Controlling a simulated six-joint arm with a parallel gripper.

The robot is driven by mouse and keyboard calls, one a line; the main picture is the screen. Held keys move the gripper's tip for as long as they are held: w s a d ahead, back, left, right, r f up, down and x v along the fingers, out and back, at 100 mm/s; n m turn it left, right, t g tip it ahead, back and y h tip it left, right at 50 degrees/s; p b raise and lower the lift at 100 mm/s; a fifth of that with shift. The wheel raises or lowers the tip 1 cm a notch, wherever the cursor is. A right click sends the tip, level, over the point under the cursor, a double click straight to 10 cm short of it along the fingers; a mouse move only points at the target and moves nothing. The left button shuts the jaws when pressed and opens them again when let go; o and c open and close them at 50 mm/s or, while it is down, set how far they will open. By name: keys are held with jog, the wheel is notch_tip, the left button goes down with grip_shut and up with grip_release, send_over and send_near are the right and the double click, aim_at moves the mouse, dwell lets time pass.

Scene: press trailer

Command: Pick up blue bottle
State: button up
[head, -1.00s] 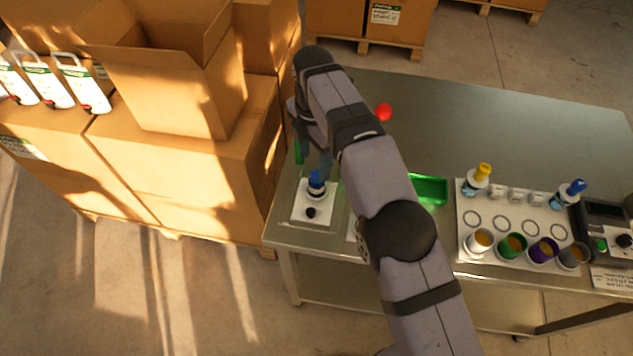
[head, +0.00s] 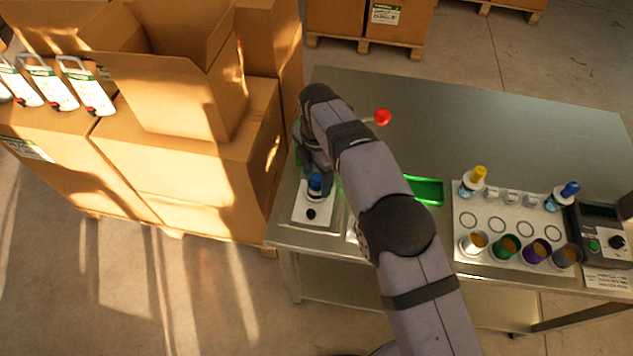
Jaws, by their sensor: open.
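A bottle with a blue cap (head: 565,193) stands at the right end of the white rack (head: 501,226). A small blue-topped item (head: 315,183) sits on a white plate (head: 328,212) at the table's left end; I cannot tell whether it is a bottle. My gripper (head: 317,170) is over the left end of the table, right at this item and far from the blue-capped bottle. The jaws are open. The fingertips are small and partly hidden, so contact with the item cannot be told.
The steel table (head: 480,125) is clear at the back. A yellow-capped bottle (head: 473,182), several cups (head: 506,246) and a device (head: 603,228) are at the right. A green tray (head: 428,190) lies beside my arm. Cardboard boxes (head: 195,150) stand close on the left.

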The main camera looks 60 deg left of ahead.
jog(key=shift+f, duration=0.75)
jog(key=c, duration=1.2)
jog(key=shift+r, duration=0.1)
jog(key=shift+a+r+b, duration=0.1)
jog(key=shift+r+b, duration=0.2)
jog(key=shift+r, duration=0.25)
notch_tip(320, 180, up, 9)
jog(key=shift+f+b, duration=0.1)
jog(key=shift+b, duration=0.95)
